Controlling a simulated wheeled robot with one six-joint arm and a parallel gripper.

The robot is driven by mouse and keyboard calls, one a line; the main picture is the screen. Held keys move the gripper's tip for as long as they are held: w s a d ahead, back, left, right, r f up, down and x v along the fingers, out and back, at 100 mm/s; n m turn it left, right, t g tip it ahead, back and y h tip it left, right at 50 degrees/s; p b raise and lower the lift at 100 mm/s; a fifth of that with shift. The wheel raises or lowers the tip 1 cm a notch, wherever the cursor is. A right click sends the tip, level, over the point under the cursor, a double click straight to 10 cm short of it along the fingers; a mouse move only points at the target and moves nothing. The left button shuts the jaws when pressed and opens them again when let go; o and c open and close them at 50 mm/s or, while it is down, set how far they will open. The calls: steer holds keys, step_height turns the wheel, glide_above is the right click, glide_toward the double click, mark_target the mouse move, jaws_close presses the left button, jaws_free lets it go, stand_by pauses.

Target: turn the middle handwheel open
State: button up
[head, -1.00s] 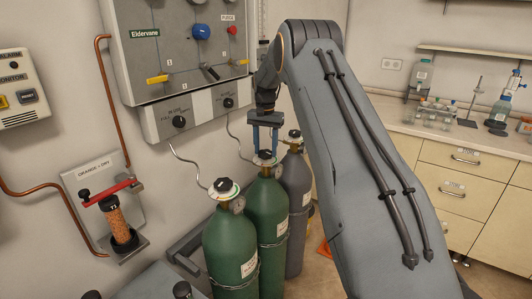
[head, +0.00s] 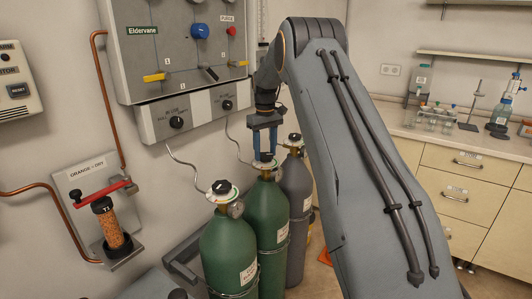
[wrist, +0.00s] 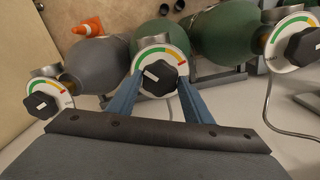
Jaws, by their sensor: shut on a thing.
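The middle handwheel (wrist: 160,77) is a black lobed knob with a white pointer mark, on a white dial with a green, yellow and red arc, in the wrist view. It tops the middle green cylinder (head: 266,215) in the head view. My gripper (head: 264,150) points down over that cylinder, and its two blue fingers (wrist: 160,88) are shut on the handwheel from both sides. The white mark points to the upper left in the wrist view. In the head view my fingers hide most of the handwheel.
A front green cylinder (head: 228,255) and a grey cylinder (head: 297,185) stand close on either side, each with its own handwheel. Thin metal hoses run to the wall panel (head: 185,50). A bench (head: 460,140) is at right.

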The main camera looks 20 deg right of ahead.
mark_target(266, 155)
steer(key=n, duration=0.6)
steer(key=shift+b, duration=0.3)
steer(key=shift+d+n, duration=0.1)
steer(key=shift+n, duration=0.2)
steer(key=o, duration=1.1)
steer(key=shift+c, duration=0.2)
steer(key=shift+r, duration=0.1)
step_height(266, 155, up, 8)
steer(key=shift+f+b, duration=0.15)
steer(key=shift+b, duration=0.85)
